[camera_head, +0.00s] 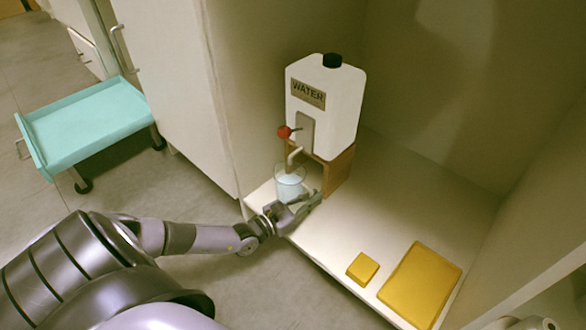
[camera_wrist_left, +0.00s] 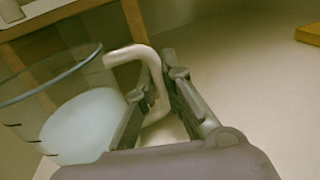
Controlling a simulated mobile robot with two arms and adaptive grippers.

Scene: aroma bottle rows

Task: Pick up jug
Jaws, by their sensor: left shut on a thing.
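The clear jug (camera_head: 290,184) stands on the shelf under the spout of the white water container, with pale liquid inside. In the left wrist view the jug (camera_wrist_left: 75,120) fills the left side, and its pale handle (camera_wrist_left: 155,75) passes between the fingers. My left gripper (camera_head: 308,201) is at the jug's right side in the head view. In the left wrist view the left gripper (camera_wrist_left: 158,90) is shut on the handle. My right gripper cannot be made out in the head view.
The water container (camera_head: 340,105) with a red tap (camera_head: 284,132) rests on a wooden stand (camera_head: 338,170) right behind the jug. A small yellow block (camera_head: 362,268) and a larger yellow board (camera_head: 420,284) lie to the right. A teal cart (camera_head: 85,125) stands at left.

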